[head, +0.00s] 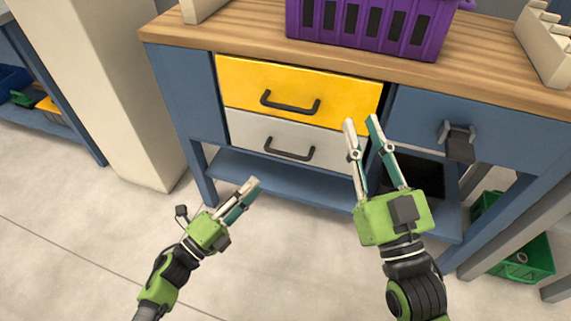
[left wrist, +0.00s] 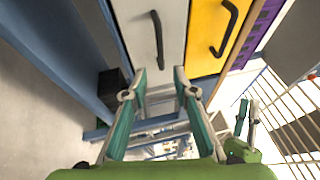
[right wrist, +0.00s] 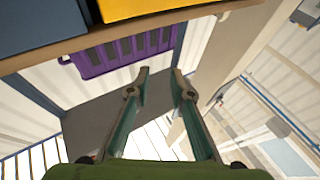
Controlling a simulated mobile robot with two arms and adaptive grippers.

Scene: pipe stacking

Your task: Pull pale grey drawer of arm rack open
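The pale grey drawer (head: 245,130) sits shut below the yellow drawer (head: 240,85) in the blue workbench. Its dark bar handle (head: 290,150) is at its middle. My left gripper (head: 252,187) is in front of and below the drawer in the head view, apart from the handle. In the left wrist view the pale grey drawer (left wrist: 173,55) and its handle (left wrist: 158,40) lie beyond the open, empty fingers (left wrist: 160,72). My right gripper (head: 360,121) is open and empty, its tips overlapping the drawers' right edge in the head view.
A purple crate (head: 370,28) stands on the wooden bench top (head: 240,35). A blue front with a dark handle (head: 455,140) is at the right. A pale pillar (head: 100,80) stands left of the bench. A green crate (head: 530,262) is at the lower right. The floor in front is clear.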

